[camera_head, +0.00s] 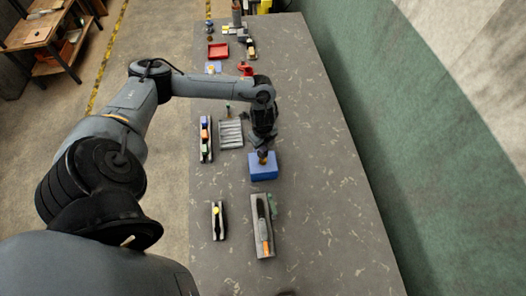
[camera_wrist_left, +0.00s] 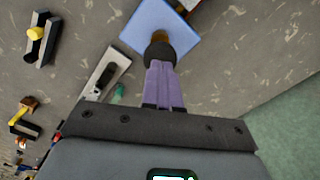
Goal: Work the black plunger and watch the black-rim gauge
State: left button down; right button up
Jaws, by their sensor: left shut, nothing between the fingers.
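A blue box (camera_head: 263,170) stands on the grey table, with a short brass and black plunger (camera_head: 262,158) on its top. My left gripper (camera_head: 262,147) points down just above the plunger, shut and empty. In the left wrist view the purple fingers (camera_wrist_left: 159,68) lie together, their tips at the plunger's round black knob (camera_wrist_left: 158,53). Its brass stem and the blue box (camera_wrist_left: 157,22) show beyond. I cannot tell whether the tips touch the knob. I cannot pick out a black-rim gauge in either view. My right gripper is not in view.
A grey tray with an orange-ended tool (camera_head: 266,246) and a small black holder with a yellow piece (camera_head: 217,222) lie nearer. A ribbed grey tray (camera_head: 231,134), a holder of coloured blocks (camera_head: 205,138) and a red tray (camera_head: 218,51) lie beyond. The table's right side is clear.

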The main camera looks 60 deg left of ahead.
pick_arm(q)
jog(key=shift+f, duration=0.1)
jog(key=shift+f+b, duration=1.55)
jog(key=shift+f, duration=0.8)
notch_tip(320, 180, up, 4)
jog(key=p, duration=0.4)
jog(key=shift+r, duration=0.1)
notch_tip(320, 180, up, 4)
jog(key=p, duration=0.4)
jog(key=shift+f, duration=0.2)
